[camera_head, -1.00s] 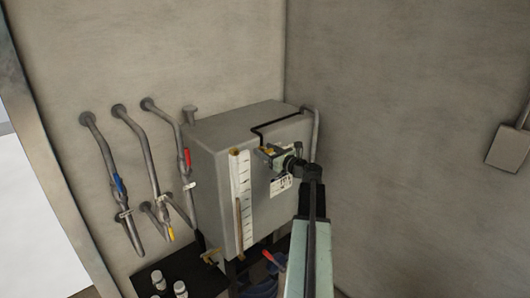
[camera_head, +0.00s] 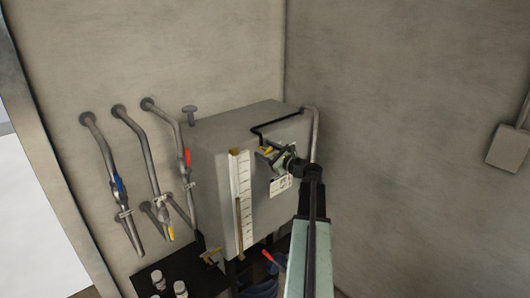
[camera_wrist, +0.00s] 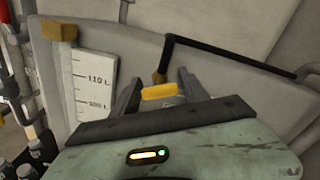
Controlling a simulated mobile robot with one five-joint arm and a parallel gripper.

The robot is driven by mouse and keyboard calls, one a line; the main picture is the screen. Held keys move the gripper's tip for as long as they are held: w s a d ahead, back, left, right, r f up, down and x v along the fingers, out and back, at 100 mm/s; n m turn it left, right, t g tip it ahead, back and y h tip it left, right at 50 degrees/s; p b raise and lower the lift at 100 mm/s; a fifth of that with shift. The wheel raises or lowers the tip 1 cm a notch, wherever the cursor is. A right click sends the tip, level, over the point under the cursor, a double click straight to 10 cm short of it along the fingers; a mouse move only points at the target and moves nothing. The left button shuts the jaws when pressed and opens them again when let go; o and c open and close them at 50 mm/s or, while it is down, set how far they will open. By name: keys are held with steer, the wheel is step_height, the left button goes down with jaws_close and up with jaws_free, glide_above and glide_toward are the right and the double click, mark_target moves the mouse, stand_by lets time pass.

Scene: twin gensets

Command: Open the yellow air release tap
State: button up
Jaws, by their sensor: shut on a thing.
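The yellow tap (camera_wrist: 159,91) shows in the wrist view between the two dark fingers of my gripper (camera_wrist: 156,88), which is shut on it. In the head view the tap (camera_head: 266,150) is a small yellow spot at the upper front of the grey tank (camera_head: 213,160), partly covered by my gripper (camera_head: 272,155). A black hose (camera_head: 268,133) runs over the tank top and down to the tap. The tap's body and its exact turn angle are hidden.
A level gauge (camera_head: 244,190) is on the tank front, left of my gripper. Pipes with a blue-handled valve (camera_head: 119,184), a red-handled valve (camera_head: 187,157) and a yellow-handled valve (camera_head: 170,233) run along the left wall. A wall box (camera_head: 508,148) is at far right.

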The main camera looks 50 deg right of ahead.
mark_target(269, 152)
steer(key=n, duration=0.6)
steer(key=shift+r, duration=0.1)
steer(key=n, duration=0.5)
steer(key=shift+w+n, duration=0.1)
steer(key=shift+n, duration=0.3)
steer(key=shift+d, duration=0.1)
steer(key=o, duration=1.4)
steer(key=shift+c, duration=0.2)
steer(key=s, duration=0.8)
steer(key=shift+a, duration=0.35)
steer(key=shift+w, duration=0.1)
